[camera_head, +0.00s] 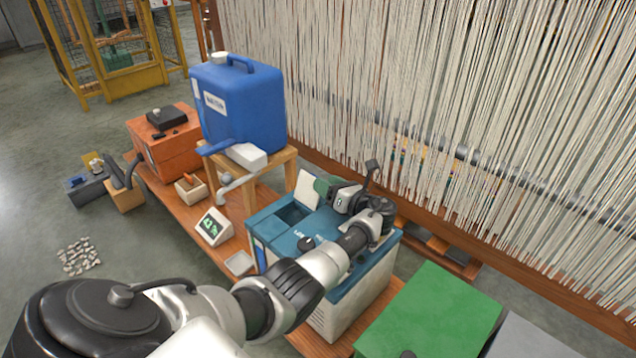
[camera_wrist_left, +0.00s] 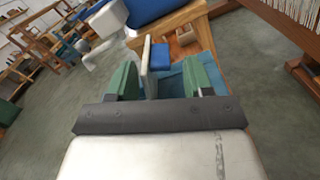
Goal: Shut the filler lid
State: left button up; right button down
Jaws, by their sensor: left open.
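The filler lid (camera_head: 308,190) is a cream flap standing raised at the back of the teal-topped, white-bodied machine (camera_head: 345,295). The dark blue filler opening (camera_head: 291,214) is uncovered in front of it. My left gripper (camera_head: 326,187) is open just right of the lid, above the machine's top, with its green fingers partly hidden by the wrist. In the left wrist view, the open fingers (camera_wrist_left: 167,82) show with the pale edge of the lid (camera_wrist_left: 148,65) standing between their lines, closer to the left finger. I cannot tell whether they touch it. My right gripper is out of view.
A blue jug (camera_head: 243,105) stands on a wooden stand (camera_head: 290,172) behind and left of the machine. An orange box (camera_head: 165,142) and a small display (camera_head: 213,227) are farther left. A green box (camera_head: 430,312) is at the right. Hanging yarn (camera_head: 430,90) fills the back.

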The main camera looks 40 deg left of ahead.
pick_arm(q)
jog(key=shift+w+a+b, duration=0.15)
jog(key=shift+a+b, duration=0.3)
jog(key=shift+a, duration=1.45)
jog(key=shift+r, duration=0.2)
grip_shut()
